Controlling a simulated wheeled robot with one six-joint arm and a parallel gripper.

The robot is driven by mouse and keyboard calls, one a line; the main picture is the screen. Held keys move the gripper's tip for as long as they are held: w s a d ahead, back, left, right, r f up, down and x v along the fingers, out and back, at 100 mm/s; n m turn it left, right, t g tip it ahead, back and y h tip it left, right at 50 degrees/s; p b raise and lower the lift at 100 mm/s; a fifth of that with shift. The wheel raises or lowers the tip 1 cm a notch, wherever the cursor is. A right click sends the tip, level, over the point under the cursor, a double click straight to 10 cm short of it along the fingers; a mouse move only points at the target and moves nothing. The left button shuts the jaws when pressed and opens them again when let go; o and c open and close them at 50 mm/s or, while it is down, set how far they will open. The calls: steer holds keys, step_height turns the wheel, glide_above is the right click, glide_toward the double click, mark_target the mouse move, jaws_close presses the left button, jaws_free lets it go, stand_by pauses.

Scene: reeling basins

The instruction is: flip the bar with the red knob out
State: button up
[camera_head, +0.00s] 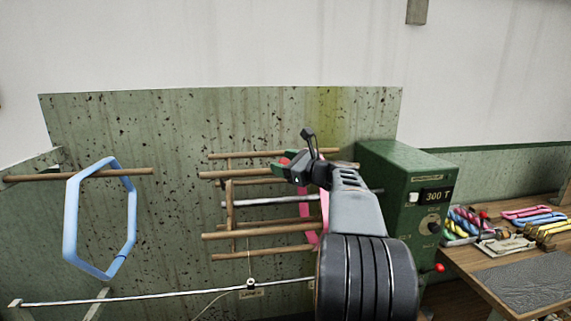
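A wooden reel (222,236) with several horizontal bars stands before the speckled green panel. A pink loop (312,239) shows on its right side, partly behind my arm. My gripper (297,165) is at the reel's upper right, by the ends of the upper bars. A small red part (284,161) shows right beside my gripper; I cannot tell if it is a knob on a bar. Another red knob (440,267) shows low at the right of the green box. My gripper's fingers are seen from behind and overlap the reel, so their opening and any contact are unclear.
A green box (398,180) with a "300 T" display stands right of my arm. A blue loop (72,220) hangs on a wooden peg (140,171) at left. A thin metal rod (150,296) crosses low in front. Colored skeins (540,218) lie on the right table.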

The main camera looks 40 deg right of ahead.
steer(key=shift+s+d, duration=0.1)
steer(key=shift+s+f, duration=0.1)
steer(key=shift+s, duration=0.2)
steer(key=b+v, duration=0.3)
steer(key=v, duration=1)
